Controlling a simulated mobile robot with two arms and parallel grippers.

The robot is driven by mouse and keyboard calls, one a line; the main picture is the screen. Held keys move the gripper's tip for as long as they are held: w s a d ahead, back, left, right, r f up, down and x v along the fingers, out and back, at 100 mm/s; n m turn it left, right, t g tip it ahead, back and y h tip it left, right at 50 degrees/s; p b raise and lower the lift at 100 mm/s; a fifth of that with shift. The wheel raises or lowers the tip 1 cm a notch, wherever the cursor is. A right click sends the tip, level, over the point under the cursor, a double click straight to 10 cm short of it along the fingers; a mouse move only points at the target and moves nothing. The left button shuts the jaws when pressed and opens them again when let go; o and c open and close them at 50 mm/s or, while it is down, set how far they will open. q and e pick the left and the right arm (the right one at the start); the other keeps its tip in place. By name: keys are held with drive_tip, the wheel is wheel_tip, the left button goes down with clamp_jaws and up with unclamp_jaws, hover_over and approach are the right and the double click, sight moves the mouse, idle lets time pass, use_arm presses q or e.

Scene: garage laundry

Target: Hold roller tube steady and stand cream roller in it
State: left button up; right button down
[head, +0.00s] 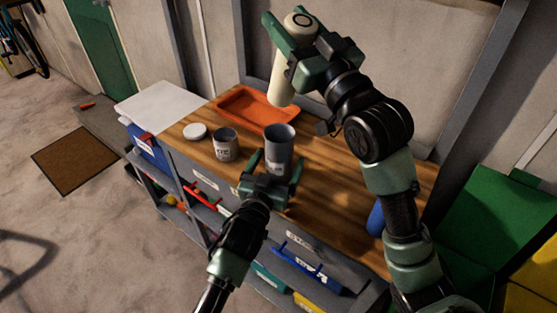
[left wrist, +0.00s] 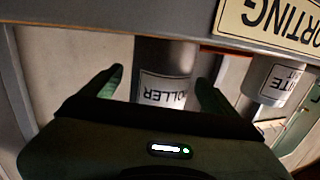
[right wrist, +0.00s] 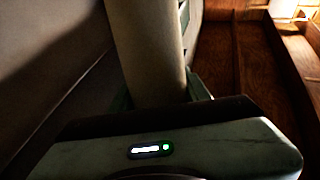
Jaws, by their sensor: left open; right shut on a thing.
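The grey roller tube (head: 279,150) stands upright on the wooden bench, open at the top. It also shows in the left wrist view with its "ROLLER" label (left wrist: 163,90). My left gripper (head: 270,165) is open in front of the tube, its fingers on either side of the tube's lower part with gaps visible. The cream roller (head: 284,80) is in my right gripper (head: 290,62), which is shut on it near its upper end. The roller hangs nearly upright, slightly tilted, above the bench behind the tube. It also fills the upper middle of the right wrist view (right wrist: 147,50).
An orange tray (head: 232,103) lies at the back of the bench. A grey labelled tin (head: 225,144) and a white round lid (head: 195,131) stand left of the tube. A blue object (head: 376,218) lies at the right. Shelves with bins are below the bench front.

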sight(288, 103)
use_arm(q)
drive_tip(key=shift+w, duration=0.25)
drive_tip(key=c, duration=1.5)
drive_tip(key=shift+o, duration=0.2)
use_arm(e)
drive_tip(key=shift+f, duration=5.75)
drive_tip(key=c, duration=0.6)
unclamp_jaws()
drive_tip(key=shift+r, duration=0.1)
drive_tip(key=v, duration=1.2)
